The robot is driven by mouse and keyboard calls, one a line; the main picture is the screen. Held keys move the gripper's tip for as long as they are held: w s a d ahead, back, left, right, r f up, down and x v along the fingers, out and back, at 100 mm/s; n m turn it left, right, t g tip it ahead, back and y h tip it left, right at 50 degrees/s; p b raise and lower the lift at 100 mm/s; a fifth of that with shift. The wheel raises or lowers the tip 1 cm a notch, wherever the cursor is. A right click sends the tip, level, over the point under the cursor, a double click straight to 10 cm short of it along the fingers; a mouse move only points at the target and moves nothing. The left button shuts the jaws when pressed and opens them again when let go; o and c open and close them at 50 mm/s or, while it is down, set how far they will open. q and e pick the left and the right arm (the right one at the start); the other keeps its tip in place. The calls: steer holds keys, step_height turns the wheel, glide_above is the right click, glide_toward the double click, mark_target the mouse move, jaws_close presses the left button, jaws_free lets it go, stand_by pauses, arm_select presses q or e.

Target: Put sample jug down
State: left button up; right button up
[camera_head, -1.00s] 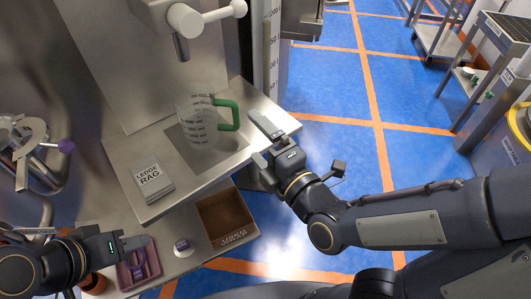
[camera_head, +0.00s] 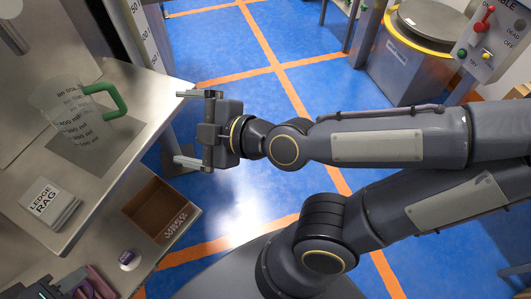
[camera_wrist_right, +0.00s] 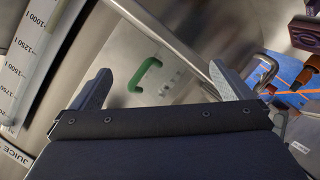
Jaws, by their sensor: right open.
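The sample jug (camera_head: 72,120) is clear with dark printed lettering and a green handle. It stands upright on the darker patch of the metal ledge (camera_head: 150,88), handle toward the right. My right gripper (camera_head: 185,128) is open and empty, to the right of the jug and apart from it, beyond the ledge edge. In the right wrist view the green handle (camera_wrist_right: 147,74) shows beyond the spread fingers (camera_wrist_right: 162,72); the clear body is hard to make out.
A ledge rag (camera_head: 48,203) lies on the ledge in front of the jug. A drum (camera_head: 415,50) and a control panel (camera_head: 490,40) stand back right.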

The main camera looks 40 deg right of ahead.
steer(key=s+d+f+m+g+h, duration=0.2)
steer(key=s+d+m, duration=0.3)
steer(key=m, duration=0.3)
steer(key=s+d+f+m+g+h, duration=0.1)
steer(key=s+d+f+m+g, duration=0.3)
steer(key=m, duration=0.5)
steer(key=shift+s+d+f+g+h, duration=0.4)
steer(key=shift+s+d, duration=0.3)
steer(key=shift+s, duration=0.2)
